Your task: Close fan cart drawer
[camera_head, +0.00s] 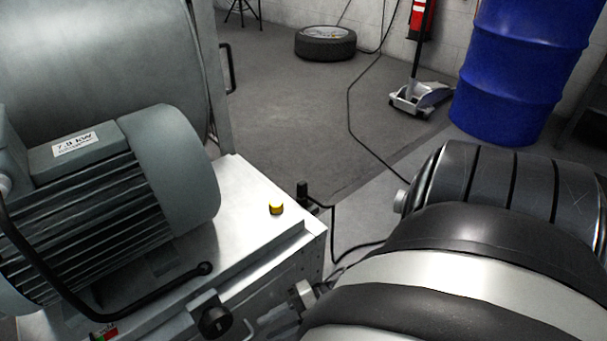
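The fan cart (262,190) has a bare metal top and stands at the left, with a grey-green motor (170,170) and a large drum housing (95,50) on it. Its front face runs down to the bottom edge of the view, where a black knob (214,320) and a small light handle show. I cannot make out the drawer clearly or how far it stands out. My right gripper (298,302) shows only as a small metallic part beside the cart's front right corner, mostly hidden by my black and white arm. I cannot tell whether it touches the cart. My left gripper is not in view.
Black cables cross the floor beyond the cart. The grey floor between is mostly clear.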

